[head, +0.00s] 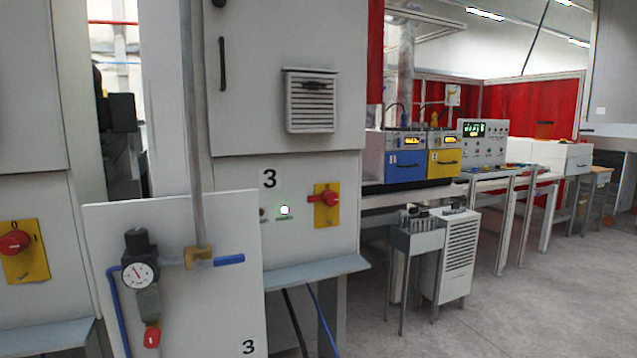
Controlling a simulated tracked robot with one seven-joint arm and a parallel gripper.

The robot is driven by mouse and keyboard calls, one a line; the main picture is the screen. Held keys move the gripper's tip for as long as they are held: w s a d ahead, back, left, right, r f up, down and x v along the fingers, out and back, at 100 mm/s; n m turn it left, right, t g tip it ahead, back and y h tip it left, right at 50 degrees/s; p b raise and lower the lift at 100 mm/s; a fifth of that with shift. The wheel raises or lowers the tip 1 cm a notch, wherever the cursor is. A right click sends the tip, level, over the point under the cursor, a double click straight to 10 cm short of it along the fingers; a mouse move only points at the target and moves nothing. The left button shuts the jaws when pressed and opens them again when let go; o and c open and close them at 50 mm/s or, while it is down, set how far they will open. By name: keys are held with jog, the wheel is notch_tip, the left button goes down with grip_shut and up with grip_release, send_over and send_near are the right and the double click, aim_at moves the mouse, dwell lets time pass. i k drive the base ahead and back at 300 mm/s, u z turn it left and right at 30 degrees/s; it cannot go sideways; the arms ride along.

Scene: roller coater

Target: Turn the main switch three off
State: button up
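The main switch three (329,199) is a red rotary knob on a yellow plate (320,220). It is on the front of the grey cabinet marked 3 (336,247), right of the label. The knob's handle looks roughly horizontal, pointing left; its exact setting is too small to read. My gripper is not in view.
A panel (205,310) with a pressure gauge (139,274), blue hoses and a vertical pipe (193,120) stands in front of the cabinet's left part. Another red switch (14,242) is at far left.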

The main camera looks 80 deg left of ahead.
aim_at(328, 197)
jog(key=u, duration=0.5)
jog(key=i, duration=0.2)
jog(key=u, duration=2.75)
jog(key=i, duration=0.6)
jog(key=z, duration=0.25)
jog(key=k, duration=0.6)
jog(key=u, duration=0.2)
jog(key=i, duration=0.45)
